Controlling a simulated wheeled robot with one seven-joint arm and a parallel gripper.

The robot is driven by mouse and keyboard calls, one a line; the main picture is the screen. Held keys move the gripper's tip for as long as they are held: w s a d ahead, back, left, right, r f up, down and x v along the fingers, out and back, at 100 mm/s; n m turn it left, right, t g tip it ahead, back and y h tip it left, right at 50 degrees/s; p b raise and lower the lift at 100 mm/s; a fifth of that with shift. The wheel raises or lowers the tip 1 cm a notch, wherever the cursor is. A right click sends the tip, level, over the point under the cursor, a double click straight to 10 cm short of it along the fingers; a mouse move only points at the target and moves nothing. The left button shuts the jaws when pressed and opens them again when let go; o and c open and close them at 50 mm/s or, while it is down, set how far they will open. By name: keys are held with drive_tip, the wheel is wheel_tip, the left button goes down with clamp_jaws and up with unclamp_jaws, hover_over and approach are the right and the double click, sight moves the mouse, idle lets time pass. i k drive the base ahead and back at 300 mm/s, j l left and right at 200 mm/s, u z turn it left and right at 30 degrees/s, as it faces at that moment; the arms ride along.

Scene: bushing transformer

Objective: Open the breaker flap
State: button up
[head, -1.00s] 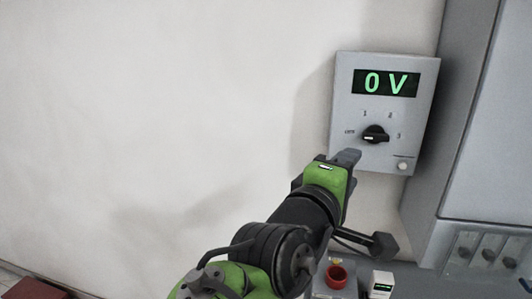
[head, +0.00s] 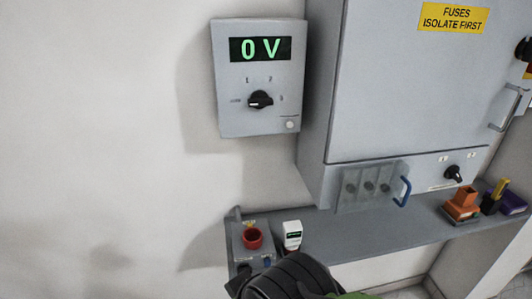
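The breaker flap (head: 368,188) is a see-through panel at the lower left of the grey cabinet. It appears closed, lying over several dark round breaker parts that show through it. A blue handle (head: 404,191) stands out at its right edge. My gripper is out of the picture. Only a dark ribbed part of my arm with some green shows at the bottom edge, below and left of the flap. Nothing of mine is seen touching the flap or handle.
A shelf (head: 345,234) runs below the cabinet (head: 400,85). On it stand a red-button box (head: 252,240), a small white meter (head: 292,235) and an orange block (head: 462,204). A black rotary knob (head: 453,173) is right of the handle. A 0 V display box (head: 259,80) hangs at left.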

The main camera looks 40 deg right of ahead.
sight(406, 198)
drive_tip(key=z, duration=2.15)
